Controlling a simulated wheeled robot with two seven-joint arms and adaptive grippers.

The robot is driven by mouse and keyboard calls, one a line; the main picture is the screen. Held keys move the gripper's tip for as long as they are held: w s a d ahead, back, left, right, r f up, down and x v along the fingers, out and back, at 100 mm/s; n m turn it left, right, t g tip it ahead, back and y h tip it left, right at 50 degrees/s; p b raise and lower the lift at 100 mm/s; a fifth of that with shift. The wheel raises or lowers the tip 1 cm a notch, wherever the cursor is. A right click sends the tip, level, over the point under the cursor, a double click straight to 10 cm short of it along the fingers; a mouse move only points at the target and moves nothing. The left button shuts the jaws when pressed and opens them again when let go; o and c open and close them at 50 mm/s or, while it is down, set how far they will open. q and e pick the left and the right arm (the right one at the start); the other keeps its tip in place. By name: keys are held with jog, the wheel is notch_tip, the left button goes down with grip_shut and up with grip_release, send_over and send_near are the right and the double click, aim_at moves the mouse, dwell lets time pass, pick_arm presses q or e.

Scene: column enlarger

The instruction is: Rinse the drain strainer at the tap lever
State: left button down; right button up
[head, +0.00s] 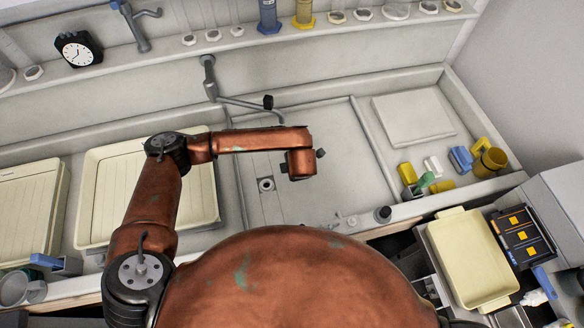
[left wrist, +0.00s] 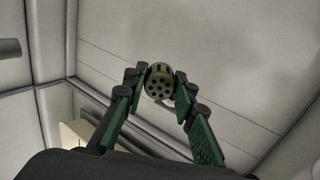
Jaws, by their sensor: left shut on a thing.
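In the left wrist view my left gripper (left wrist: 158,85) is shut on the drain strainer (left wrist: 159,84), a small round olive-grey piece with several dark holes, held between the fingertips. In the head view my left arm reaches over the sink; its wrist hides most of the gripper, and I cannot make out the strainer there. The grey wall tap (head: 208,75) stands behind the sink, with a thin spout running right. A black-tipped part (head: 268,102), apparently the tap lever, rises from the spout, behind my wrist. My right gripper is not in view.
The sink floor (head: 325,125) has an open round drain (head: 266,185). A cream tray (head: 90,210) lies left, a flat grey board (head: 413,117) right. A shelf with a clock (head: 78,50) runs behind.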

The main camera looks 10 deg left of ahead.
pick_arm(q)
jog(key=w+a+f+b, duration=0.1)
jog(key=w+a+b, duration=0.1)
jog(key=w, duration=0.4)
jog(key=w+a+f+b, duration=0.1)
jog(key=w+a+b, duration=0.2)
jog(key=w, duration=0.2)
jog(key=shift+w+f, duration=0.25)
jog(key=shift+w, duration=0.15)
dwell(0.5)
jog(key=shift+d+b, duration=0.15)
jog(key=shift+b, duration=0.15)
jog(key=shift+w+d+b, duration=0.25)
jog(key=shift+d+b, duration=0.15)
jog(key=shift+d, duration=0.1)
jog(key=shift+a, duration=0.15)
